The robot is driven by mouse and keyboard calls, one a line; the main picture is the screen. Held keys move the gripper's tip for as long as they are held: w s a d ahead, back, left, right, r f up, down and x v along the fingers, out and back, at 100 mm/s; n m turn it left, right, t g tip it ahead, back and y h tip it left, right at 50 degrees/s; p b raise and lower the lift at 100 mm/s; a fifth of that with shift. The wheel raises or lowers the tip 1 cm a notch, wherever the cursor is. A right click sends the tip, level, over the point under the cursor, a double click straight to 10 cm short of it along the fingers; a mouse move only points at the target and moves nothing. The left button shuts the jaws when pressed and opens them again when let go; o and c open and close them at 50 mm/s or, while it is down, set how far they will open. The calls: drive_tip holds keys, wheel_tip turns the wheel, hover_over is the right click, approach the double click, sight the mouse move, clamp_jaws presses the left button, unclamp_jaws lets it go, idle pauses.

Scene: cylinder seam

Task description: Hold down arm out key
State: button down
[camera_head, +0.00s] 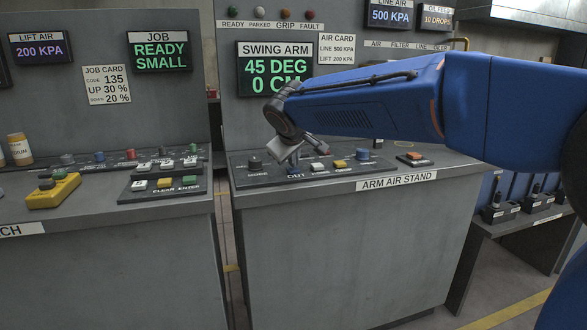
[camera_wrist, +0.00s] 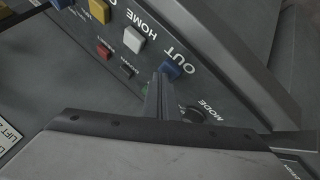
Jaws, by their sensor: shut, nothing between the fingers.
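The blue OUT key (camera_wrist: 171,70) is on the sloped panel of the arm air stand (camera_head: 330,228), between the MODE knob (camera_wrist: 190,113) and the white HOME key (camera_wrist: 133,39). My gripper (camera_wrist: 157,90) is shut with nothing in it. Its fingertips are right beside the OUT key in the wrist view; I cannot tell whether they touch it. In the head view my gripper (camera_head: 296,152) is low over the left part of the panel and largely covers the OUT key there. The swing arm display (camera_head: 274,68) reads 45 DEG, 0 CM.
Yellow (camera_head: 340,164), blue (camera_head: 363,154) and red (camera_head: 323,150) keys sit close by on the same panel. A separate orange button (camera_head: 415,156) is to the right. The job bench (camera_head: 110,260) with its keypad stands left, across a narrow gap.

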sight(294, 170)
idle(0.5)
drive_tip(key=shift+r, duration=0.85)
drive_tip(key=shift+r, duration=0.1)
wheel_tip(294, 170, up, 5)
drive_tip(key=shift+f, duration=0.1)
idle(0.4)
